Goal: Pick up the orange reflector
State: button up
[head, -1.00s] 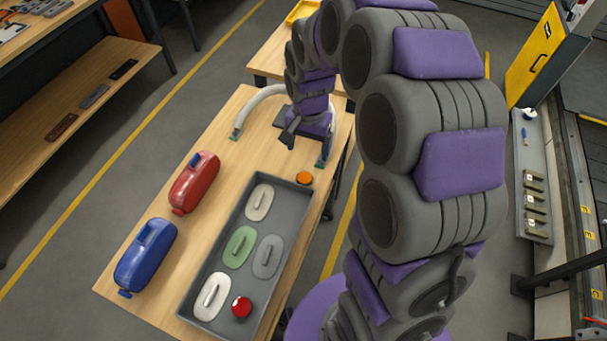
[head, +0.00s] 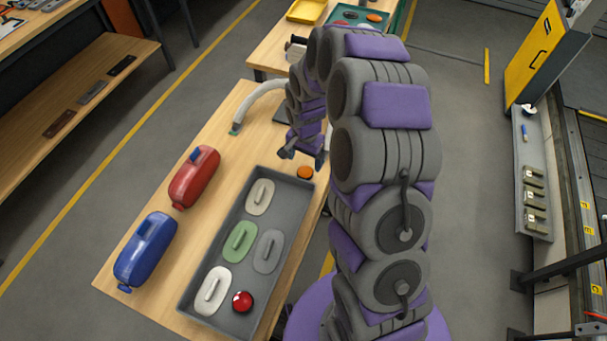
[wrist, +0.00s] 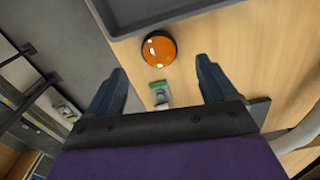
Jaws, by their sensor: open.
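The orange reflector (head: 305,173) is a small round disc lying on the wooden table (head: 205,150), just beyond the top right corner of the grey tray. In the wrist view the orange reflector (wrist: 159,49) shows whole, ahead of the fingertips and a little left of the middle between them. My gripper (head: 301,156) is open and empty, close to the reflector on its far side in the head view. In the wrist view both fingers of my gripper (wrist: 162,72) stand wide apart, with bare wood and a small green-and-grey piece between them.
The grey tray (head: 192,311) holds several oval lidded pieces and a red reflector (head: 243,301). A red case (head: 194,177) and a blue case (head: 145,251) lie left of it. A curved grey tube (head: 262,90) arches behind. A second table (head: 267,55) stands further back.

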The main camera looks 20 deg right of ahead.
aim_at(305, 171)
jog(key=shift+d+f, duration=0.3)
jog(key=shift+f, duration=0.35)
jog(key=f, duration=0.1)
jog(key=f+b, duration=0.1)
jog(key=f, duration=0.3)
jog(key=shift+a, duration=0.3)
jog(key=shift+r, duration=0.15)
jog(key=c, duration=1.1)
